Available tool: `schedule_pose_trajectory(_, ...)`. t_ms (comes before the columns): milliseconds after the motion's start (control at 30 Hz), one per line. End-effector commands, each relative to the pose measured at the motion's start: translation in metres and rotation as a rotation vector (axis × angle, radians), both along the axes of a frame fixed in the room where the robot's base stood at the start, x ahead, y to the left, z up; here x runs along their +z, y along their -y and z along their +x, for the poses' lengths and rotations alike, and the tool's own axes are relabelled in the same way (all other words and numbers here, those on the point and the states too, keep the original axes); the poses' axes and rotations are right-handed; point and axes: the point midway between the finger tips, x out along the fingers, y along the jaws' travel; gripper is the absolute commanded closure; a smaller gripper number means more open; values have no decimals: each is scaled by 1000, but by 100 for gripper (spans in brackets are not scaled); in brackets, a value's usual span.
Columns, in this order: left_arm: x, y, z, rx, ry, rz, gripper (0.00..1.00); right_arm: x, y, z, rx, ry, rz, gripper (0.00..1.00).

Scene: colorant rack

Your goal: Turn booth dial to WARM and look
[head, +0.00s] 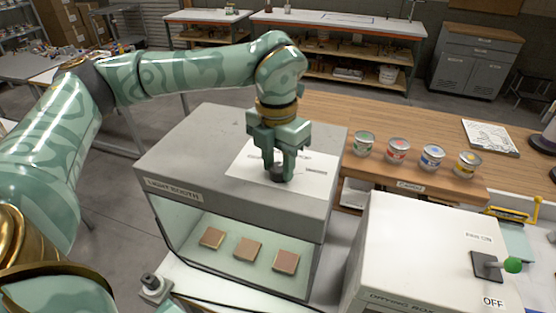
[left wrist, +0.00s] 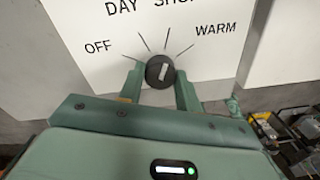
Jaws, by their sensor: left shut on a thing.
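The light booth (head: 165,160) is a grey box with an open lit front, holding three square brown samples (head: 248,249). On its top lies a white dial plate (head: 240,162); the left wrist view shows its labels OFF, DAY, SHOP and WARM (left wrist: 215,28), with tick lines. The round black dial (left wrist: 153,72) has a white pointer mark, nearly upright and tilted slightly right, roughly toward the SHOP tick rather than WARM. My left gripper (head: 281,177) points down from above, shut with a finger on either side of the dial. My right gripper is not in view.
Several paint cans (head: 397,150) stand on the wooden bench right of the booth. A white drying box (head: 410,245) with a green-knobbed lever (head: 512,265) stands at front right. A small black-knobbed device (head: 152,288) sits at the booth's front left.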

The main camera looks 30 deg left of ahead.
Motion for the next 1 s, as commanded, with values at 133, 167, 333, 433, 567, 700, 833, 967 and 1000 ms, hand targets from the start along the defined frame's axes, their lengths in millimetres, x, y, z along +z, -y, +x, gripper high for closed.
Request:
schedule_pose_trajectory(133,3,0,1,-91,2,0,89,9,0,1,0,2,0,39)
schedule_pose_trajectory(167,3,0,1,-113,2,0,89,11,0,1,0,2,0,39)
schedule_pose_trajectory(333,3,0,1,-252,2,-1,89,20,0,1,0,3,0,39)
schedule_pose_trajectory(433,4,0,1,-333,2,-1,89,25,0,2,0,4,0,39)
schedule_pose_trajectory(567,3,0,1,-429,4,0,89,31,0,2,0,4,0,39)
schedule_pose_trajectory(700,3,0,1,-515,4,0,89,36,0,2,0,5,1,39)
schedule_pose_trajectory(833,3,0,2,-575,6,0,89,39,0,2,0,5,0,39)
schedule_pose_trajectory(967,2,1,2,-614,6,0,89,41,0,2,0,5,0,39)
schedule_pose_trajectory(1000,2,1,2,-622,6,0,89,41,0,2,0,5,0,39)
